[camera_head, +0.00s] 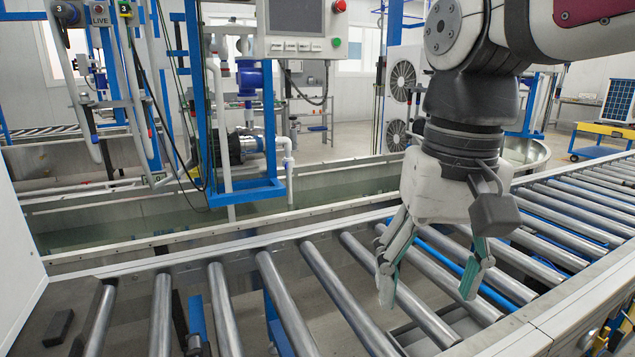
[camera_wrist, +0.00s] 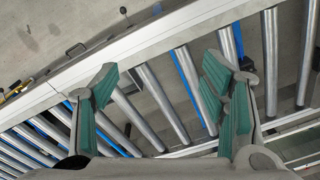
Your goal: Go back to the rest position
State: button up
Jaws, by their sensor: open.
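My gripper (camera_head: 428,283) hangs from my arm over the roller conveyor (camera_head: 289,300), pointing down. Its two green-padded fingers are spread apart with nothing between them. In the wrist view my gripper (camera_wrist: 162,105) also shows open, with the conveyor's rollers (camera_wrist: 160,107) and side rail (camera_wrist: 140,45) beneath it. The fingertips appear to be above the rollers; the exact gap cannot be told.
A control box (camera_head: 303,30) with a red button hangs on a blue frame (camera_head: 192,60) behind the conveyor. A pump (camera_head: 240,146) stands by a water trough (camera_head: 150,205). A yellow-blue cart (camera_head: 603,131) stands far right. The rollers carry no workpiece near my gripper.

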jog(key=s+d+f, duration=0.4)
jog(key=s+f, duration=0.1)
jog(key=s, duration=0.3)
jog(key=s+d+f, duration=0.4)
jog(key=s+f, duration=0.1)
jog(key=s, duration=0.3)
notch_tip(320, 180, up, 23)
jog(key=t+p, duration=0.3)
jog(key=p, duration=1.7)
jog(key=shift+w+a+t+p, duration=0.25)
jog(key=shift+t+p, duration=0.15)
